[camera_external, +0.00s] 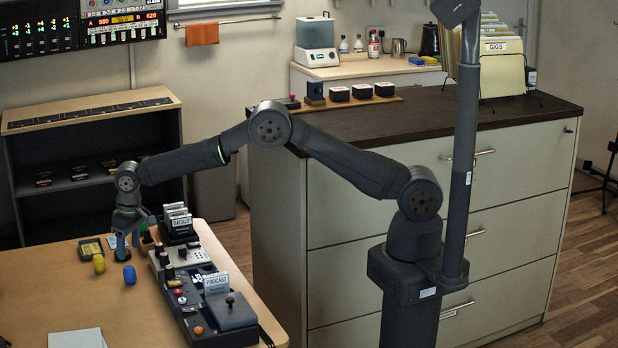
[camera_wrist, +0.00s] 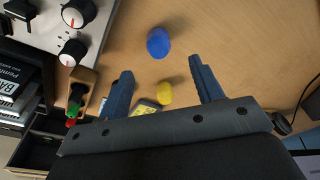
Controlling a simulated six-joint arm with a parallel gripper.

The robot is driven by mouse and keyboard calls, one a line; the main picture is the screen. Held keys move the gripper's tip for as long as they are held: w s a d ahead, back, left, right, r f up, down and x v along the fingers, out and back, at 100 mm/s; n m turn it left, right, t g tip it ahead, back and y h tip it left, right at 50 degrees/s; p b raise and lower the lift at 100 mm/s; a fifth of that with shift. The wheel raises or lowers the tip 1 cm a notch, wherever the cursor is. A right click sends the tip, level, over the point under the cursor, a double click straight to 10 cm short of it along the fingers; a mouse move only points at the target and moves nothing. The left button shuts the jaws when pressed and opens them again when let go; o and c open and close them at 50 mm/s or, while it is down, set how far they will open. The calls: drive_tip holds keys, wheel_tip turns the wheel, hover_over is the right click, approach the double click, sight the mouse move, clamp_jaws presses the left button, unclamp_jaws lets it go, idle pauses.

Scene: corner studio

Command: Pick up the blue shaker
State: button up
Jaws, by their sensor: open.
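The blue shaker (camera_external: 129,275) is a small rounded piece on the wooden table, near the control boxes. In the wrist view the blue shaker (camera_wrist: 158,42) lies beyond the fingertips, roughly centred between them sideways. My gripper (camera_wrist: 160,68) is open, with its two blue-grey fingers apart and nothing held. In the external view my gripper (camera_external: 125,250) hangs over the table, close to the blue shaker and on its far side. Its exact height above the table is hard to tell.
A yellow shaker (camera_external: 99,263) lies near the blue one; in the wrist view it (camera_wrist: 165,93) shows between the fingers. A mixer box (camera_external: 184,257) and a row of control boxes stand to the right. White paper (camera_external: 76,338) lies at the front. The table's left-middle part is clear.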

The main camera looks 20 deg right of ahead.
sight(124, 270)
drive_tip(key=f, duration=0.6)
drive_tip(key=w+a+f, duration=0.1)
drive_tip(key=f, duration=0.2)
drive_tip(key=shift+w+f, duration=0.1)
drive_tip(key=shift+f, duration=0.1)
drive_tip(key=c, duration=1.1)
